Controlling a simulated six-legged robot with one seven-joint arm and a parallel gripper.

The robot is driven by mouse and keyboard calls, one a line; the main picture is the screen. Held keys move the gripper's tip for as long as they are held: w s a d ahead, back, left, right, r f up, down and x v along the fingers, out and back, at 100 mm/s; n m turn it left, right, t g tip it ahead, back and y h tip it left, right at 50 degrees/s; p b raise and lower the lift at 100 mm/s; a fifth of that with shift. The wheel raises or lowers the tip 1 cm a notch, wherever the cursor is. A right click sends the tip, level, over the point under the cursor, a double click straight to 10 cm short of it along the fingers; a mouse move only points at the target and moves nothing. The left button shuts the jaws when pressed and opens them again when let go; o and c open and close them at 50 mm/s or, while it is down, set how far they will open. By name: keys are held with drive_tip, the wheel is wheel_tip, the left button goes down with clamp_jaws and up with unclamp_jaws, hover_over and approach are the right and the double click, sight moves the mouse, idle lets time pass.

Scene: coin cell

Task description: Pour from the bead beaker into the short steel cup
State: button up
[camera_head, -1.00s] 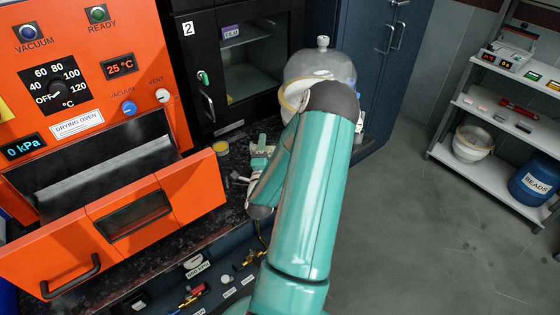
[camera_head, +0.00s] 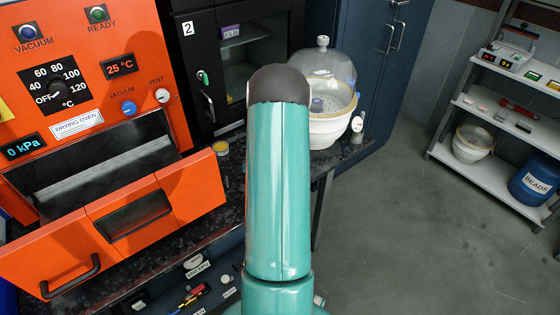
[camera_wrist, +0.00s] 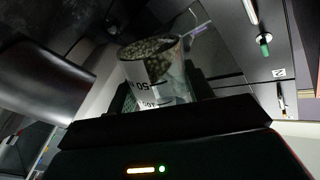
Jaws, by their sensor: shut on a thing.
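The bead beaker (camera_wrist: 155,72) is a clear vessel with dark printed marks and small grey beads near its rim, in the middle of the wrist view. My gripper (camera_wrist: 160,92) is shut on it, with dark fingers on both sides. In the head view my own teal arm hides the gripper and the beaker. I cannot make out the short steel cup with certainty.
The orange drying oven (camera_head: 90,75) has its drawer (camera_head: 130,215) open at the left. A white desiccator bowl (camera_head: 335,128) with a clear domed lid stands right of my arm. A shelf rack (camera_head: 495,170) is at the far right, with clear floor before it.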

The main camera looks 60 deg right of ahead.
drive_tip(key=w+n, duration=0.1)
drive_tip(key=n, duration=0.1)
drive_tip(key=shift+w+a+n+y, duration=0.3)
drive_tip(key=shift+w+a+n, duration=0.05)
drive_tip(key=shift+w+n, duration=0.05)
drive_tip(key=shift+w+a+r+n, duration=0.2)
drive_tip(key=shift+w+r+n, duration=0.35)
drive_tip(key=shift+n, duration=0.35)
drive_tip(key=shift+w+a+f+n+y, duration=0.1)
drive_tip(key=shift+w+n+y, duration=0.1)
drive_tip(key=shift+n, duration=0.35)
drive_tip(key=shift+w+a+f+n+y, duration=0.1)
drive_tip(key=shift+w+n+y, duration=0.1)
drive_tip(key=shift+n, duration=0.35)
drive_tip(key=shift+d+r, duration=0.1)
drive_tip(key=shift+r, duration=2.9)
